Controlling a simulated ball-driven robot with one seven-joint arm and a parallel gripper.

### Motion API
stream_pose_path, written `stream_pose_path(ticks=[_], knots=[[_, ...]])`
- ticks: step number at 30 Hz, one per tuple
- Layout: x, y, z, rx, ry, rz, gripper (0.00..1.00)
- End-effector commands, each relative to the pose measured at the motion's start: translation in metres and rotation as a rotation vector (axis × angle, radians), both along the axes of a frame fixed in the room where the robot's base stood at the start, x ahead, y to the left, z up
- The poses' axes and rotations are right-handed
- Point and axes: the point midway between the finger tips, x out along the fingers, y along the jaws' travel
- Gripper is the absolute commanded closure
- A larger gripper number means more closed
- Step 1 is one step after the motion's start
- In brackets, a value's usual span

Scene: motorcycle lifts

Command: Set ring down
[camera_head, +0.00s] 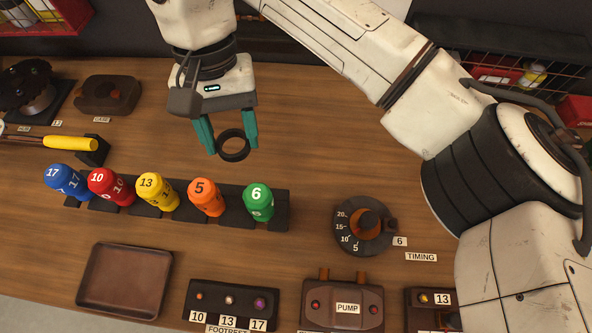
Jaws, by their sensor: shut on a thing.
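A black ring (233,157) is held between the two teal fingers of my gripper (229,140). My gripper points down and is shut on the ring, which appears to be above the wooden workbench (300,110). The ring's hole shows bare wood behind it. It is apart from the numbered coloured pieces below it in the picture. How high it is above the bench I cannot tell.
A black rack (281,213) holds several numbered coloured pieces. An empty brown tray (125,282) lies at lower left. A round timing dial (362,227), a footrest panel (232,306) and a pump box (342,306) stand in front. Bare bench lies around the gripper.

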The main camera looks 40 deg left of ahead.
Motion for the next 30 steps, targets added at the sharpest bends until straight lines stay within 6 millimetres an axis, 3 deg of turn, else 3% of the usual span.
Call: stream_pose_path(ticks=[3,10,18,25,30], knots=[[0.000,0.000,-0.021,0.000,0.002,-0.002,0.79],[0.000,0.000,-0.035,-0.001,0.002,0.000,0.79],[0.000,0.000,-0.079,0.000,0.001,-0.001,0.79],[0.000,0.000,-0.096,0.000,0.001,-0.001,0.79],[-0.001,0.000,-0.119,0.000,0.003,-0.002,0.79]])
